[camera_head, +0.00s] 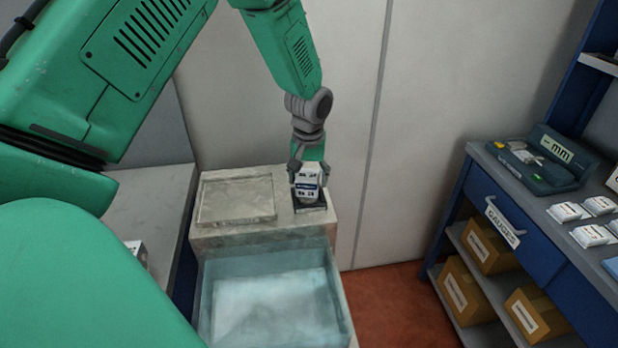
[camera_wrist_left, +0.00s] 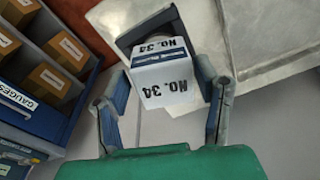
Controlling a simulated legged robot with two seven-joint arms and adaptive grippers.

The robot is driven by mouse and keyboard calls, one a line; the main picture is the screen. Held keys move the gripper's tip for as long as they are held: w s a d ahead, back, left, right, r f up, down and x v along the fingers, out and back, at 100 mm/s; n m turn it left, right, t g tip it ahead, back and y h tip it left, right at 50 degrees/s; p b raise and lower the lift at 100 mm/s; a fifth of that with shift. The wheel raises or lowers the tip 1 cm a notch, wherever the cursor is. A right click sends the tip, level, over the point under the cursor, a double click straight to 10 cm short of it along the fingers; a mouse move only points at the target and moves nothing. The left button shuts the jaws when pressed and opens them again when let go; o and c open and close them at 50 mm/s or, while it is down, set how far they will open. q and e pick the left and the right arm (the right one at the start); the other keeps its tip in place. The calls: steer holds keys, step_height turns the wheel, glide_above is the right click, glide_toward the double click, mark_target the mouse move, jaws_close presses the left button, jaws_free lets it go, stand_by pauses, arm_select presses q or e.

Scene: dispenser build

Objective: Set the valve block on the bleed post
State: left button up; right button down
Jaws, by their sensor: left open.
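A white valve block (camera_head: 307,186) with dark print sits on a dark square base (camera_head: 311,207) at the right of the stone-like bench top. In the left wrist view the block (camera_wrist_left: 166,82) is marked "No. 34", and the dark base (camera_wrist_left: 127,42) shows behind it. My left gripper (camera_head: 309,176) points down over the block, its fingers on either side. In the wrist view the fingers are open, with a visible gap to the block's sides. I cannot make out a separate bleed post; the block may hide it. My right gripper is not in view.
A pale flat slab (camera_head: 237,200) lies left of the block. A clear, open-topped bin (camera_head: 340,320) stands in front. At right, a blue bench holds a drawer labelled "GAUGES" (camera_head: 503,222), a case marked "mm" (camera_head: 555,150), and cartons (camera_head: 465,292). A wall stands close behind.

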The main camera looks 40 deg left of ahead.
mark_target(308, 178)
arm_select(q)
steer(key=shift+s+d+r+p, duration=0.1)
steer(key=shift+r+p, duration=1.35)
steer(key=shift+r, duration=0.65)
steer(key=shift+s+d+r, duration=0.15)
steer(key=shift+r, duration=1)
steer(key=shift+s+d+r, duration=0.1)
steer(key=shift+r, duration=1)
